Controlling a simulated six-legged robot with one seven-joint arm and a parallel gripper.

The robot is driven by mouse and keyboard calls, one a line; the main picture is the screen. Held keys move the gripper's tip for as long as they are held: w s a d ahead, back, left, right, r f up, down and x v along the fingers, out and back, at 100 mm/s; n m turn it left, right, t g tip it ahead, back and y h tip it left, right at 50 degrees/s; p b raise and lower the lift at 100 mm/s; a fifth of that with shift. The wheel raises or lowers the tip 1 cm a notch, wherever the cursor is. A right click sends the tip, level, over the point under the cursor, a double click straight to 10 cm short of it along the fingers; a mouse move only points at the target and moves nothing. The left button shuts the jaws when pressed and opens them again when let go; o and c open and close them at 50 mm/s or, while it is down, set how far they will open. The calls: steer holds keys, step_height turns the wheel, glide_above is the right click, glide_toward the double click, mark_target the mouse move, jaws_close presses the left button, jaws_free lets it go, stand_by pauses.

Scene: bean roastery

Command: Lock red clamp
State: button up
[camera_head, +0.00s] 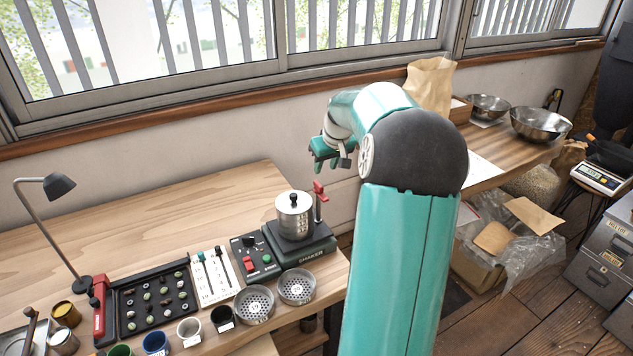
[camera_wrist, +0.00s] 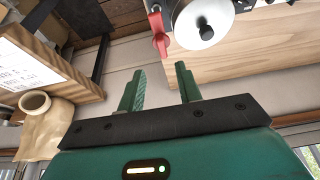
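The red clamp (camera_head: 320,190) stands at the right rear of the green shaker (camera_head: 300,250), beside the steel pot (camera_head: 294,215) with a black knob. Its red handle points up on a thin post. In the wrist view the red clamp (camera_wrist: 160,35) shows at the top, left of the pot lid (camera_wrist: 203,22). My gripper (camera_head: 333,165) hangs above and slightly right of the clamp, apart from it. In the wrist view my gripper (camera_wrist: 160,85) has its two green fingers spread with nothing between them.
Two perforated steel dishes (camera_head: 297,287) stand in front. A black sample tray (camera_head: 155,298), a red-handled tool (camera_head: 101,305) and a desk lamp (camera_head: 58,187) are farther left. The back of the table is clear.

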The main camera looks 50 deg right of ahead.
mark_target(319, 184)
steer(key=x, duration=0.8)
steer(key=shift+w+a+f, duration=0.15)
steer(key=shift+w, duration=0.05)
steer(key=shift+c, duration=0.4)
